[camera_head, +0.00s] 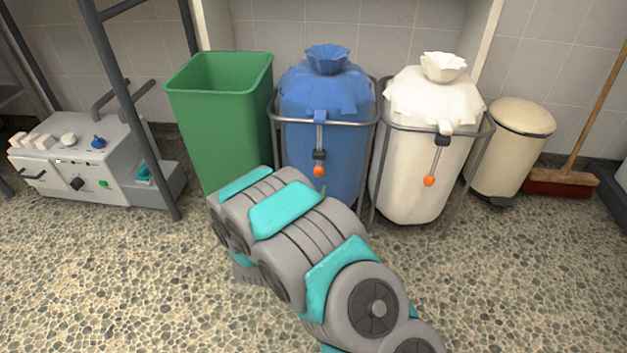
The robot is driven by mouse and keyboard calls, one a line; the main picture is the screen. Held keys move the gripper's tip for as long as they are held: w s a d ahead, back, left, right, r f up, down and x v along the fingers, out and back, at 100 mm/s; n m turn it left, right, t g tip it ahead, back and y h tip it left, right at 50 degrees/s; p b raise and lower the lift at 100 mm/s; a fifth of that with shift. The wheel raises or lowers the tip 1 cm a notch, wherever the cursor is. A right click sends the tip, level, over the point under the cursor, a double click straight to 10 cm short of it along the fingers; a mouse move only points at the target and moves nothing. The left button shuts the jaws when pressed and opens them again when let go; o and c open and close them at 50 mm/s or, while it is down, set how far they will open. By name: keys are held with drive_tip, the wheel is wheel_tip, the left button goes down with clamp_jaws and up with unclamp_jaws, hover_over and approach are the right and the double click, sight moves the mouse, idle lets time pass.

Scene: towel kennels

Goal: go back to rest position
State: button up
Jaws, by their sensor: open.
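My grey and teal arm reaches from the bottom right up toward the middle of the head view. Its far visible part is in front of the green bin (222,125) and the blue sack (322,95). My gripper cannot be made out; the arm's own links hide whatever is beyond them. No held object shows. The arm overlaps the lower right of the green bin and the lower part of the blue sack in the picture; I cannot tell whether it touches either.
A white sack (425,155) hangs in a metal frame with an orange-ended strap. Right of it are a cream pedal bin (510,150) and a broom (560,182). A control box (75,165) and dark metal posts (140,125) stand left. The pebbled floor (110,285) in front is clear.

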drive_tip(key=shift+w+d+r+g+p, duration=0.25)
drive_tip(key=shift+w+r+g+p, duration=0.05)
drive_tip(key=shift+w+r+g, duration=0.1)
drive_tip(key=r+g, duration=0.1)
drive_tip(key=g+y+p, duration=0.1)
drive_tip(key=r+m+g+p, duration=0.1)
drive_tip(key=shift+w+d+r+y, duration=0.3)
drive_tip(key=shift+w+d+y, duration=0.05)
drive_tip(key=shift+y, duration=0.05)
drive_tip(key=s+d+r+n+g+y+p, duration=0.1)
drive_tip(key=s+d+r+g+y+p, duration=0.3)
drive_tip(key=s+r+g, duration=0.5)
drive_tip(key=s+d+r+g+p, duration=0.1)
drive_tip(key=s+d+r, duration=0.4)
drive_tip(key=s, duration=0.7)
drive_tip(key=s+d+r+n+g+h+p, duration=0.1)
drive_tip(key=s+d+r, duration=0.4)
drive_tip(key=s, duration=0.7)
drive_tip(key=s+d+r+n+g+h+p, duration=0.1)
drive_tip(key=s+d+r+g+p, duration=0.2)
drive_tip(key=s+d, duration=0.4)
drive_tip(key=s+r+g, duration=0.1)
drive_tip(key=s+r, duration=0.1)
drive_tip(key=s, duration=0.4)
drive_tip(key=shift+r+g, duration=0.3)
drive_tip(key=shift+r, duration=0.1)
